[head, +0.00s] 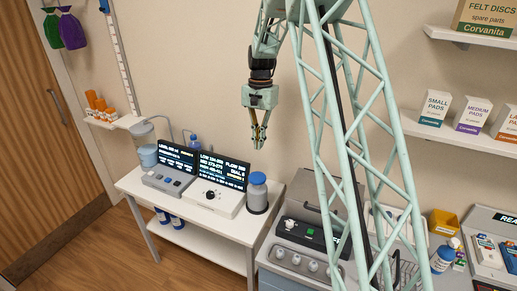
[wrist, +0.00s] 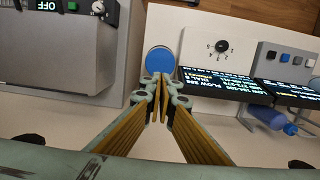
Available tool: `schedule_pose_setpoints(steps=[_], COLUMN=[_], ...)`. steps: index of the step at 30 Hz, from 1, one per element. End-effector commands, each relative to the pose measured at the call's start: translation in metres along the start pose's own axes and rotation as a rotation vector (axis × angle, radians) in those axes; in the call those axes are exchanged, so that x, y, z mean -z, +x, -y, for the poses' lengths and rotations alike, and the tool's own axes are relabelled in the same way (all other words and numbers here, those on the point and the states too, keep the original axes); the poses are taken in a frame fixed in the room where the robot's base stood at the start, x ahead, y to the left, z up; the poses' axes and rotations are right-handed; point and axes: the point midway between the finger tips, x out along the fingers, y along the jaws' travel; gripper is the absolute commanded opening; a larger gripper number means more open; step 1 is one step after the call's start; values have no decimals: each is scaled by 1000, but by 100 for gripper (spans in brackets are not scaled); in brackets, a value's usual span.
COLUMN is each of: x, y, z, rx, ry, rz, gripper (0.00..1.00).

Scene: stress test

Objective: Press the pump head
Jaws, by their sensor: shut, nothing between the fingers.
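My gripper (head: 259,140) hangs pointing down above the table, in front of the wall. Its yellow-sided fingers are shut and empty, and they also show in the wrist view (wrist: 160,84). A container with a round blue top (head: 257,178) stands on a dark base at the table's right end, below my gripper. In the wrist view its blue disc (wrist: 159,59) appears just beyond the fingertips, with a gap in height in the head view.
A white dial console (head: 213,197) and a grey button box (head: 167,181) stand left of the container, with lit displays (head: 223,169) behind. A grey machine (head: 300,236) is at the right. My lattice column blocks part of the right side.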

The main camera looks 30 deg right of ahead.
Motion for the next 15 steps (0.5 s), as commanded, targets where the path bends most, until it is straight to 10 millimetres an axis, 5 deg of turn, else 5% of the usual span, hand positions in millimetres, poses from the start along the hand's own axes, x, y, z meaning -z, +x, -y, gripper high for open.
schedule_pose_setpoints(steps=[15], x=[0], y=[60], z=[0], rx=[-1], ry=[0], rz=[1], gripper=[0])
